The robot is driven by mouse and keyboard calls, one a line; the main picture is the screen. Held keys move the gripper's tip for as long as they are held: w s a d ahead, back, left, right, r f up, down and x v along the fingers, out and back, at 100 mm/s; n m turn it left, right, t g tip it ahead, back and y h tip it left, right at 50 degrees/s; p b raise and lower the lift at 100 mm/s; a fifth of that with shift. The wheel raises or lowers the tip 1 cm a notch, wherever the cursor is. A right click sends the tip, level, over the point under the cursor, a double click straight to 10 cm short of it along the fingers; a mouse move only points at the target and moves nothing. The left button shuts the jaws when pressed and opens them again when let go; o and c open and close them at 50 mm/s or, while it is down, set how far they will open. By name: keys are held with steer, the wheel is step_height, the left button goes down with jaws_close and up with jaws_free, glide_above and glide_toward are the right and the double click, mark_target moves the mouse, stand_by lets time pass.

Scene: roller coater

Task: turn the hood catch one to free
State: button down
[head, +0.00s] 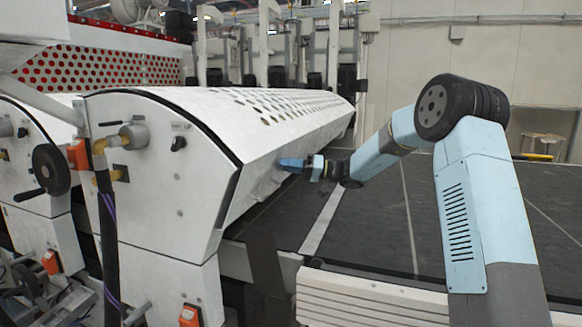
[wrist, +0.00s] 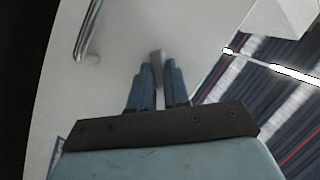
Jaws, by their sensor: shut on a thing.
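The white machine hood (head: 200,100) has a perforated top and runs from the left foreground to the back. My gripper (head: 284,163) reaches from the right to its lower front face, with blue fingers pointing left. In the wrist view my gripper (wrist: 158,72) is shut on a small grey catch (wrist: 157,55), which stands upright between the two fingertips in front of a white panel (wrist: 120,35). The fingers hide the catch in the head view. Its markings cannot be read, so its turned position is unclear.
A bent metal handle (wrist: 88,30) is on the panel, left of the fingers. A dark belt bed (head: 380,215) lies below my arm. A hand wheel (head: 50,170) and an orange switch (head: 77,155) are at the left. A white slatted cover (head: 350,298) is in the foreground.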

steer(key=m+g, duration=0.1)
steer(key=m+g+y, duration=0.1)
steer(key=shift+w+a+m+y, duration=0.1)
steer(key=shift+a+m+y, duration=0.2)
steer(key=shift+a+m, duration=0.1)
steer(key=shift+a+m+g+y, duration=0.1)
steer(key=shift+m+g+y, duration=0.45)
steer(key=shift+m, duration=0.65)
steer(key=c, duration=1.2)
jaws_free()
steer(key=shift+f, duration=0.15)
steer(key=shift+o, duration=0.5)
steer(key=shift+w+f+m, duration=0.1)
steer(key=shift+m, duration=0.2)
steer(key=shift+d, duration=0.2)
steer(key=v, duration=1.3)
steer(key=shift+d+f, duration=0.25)
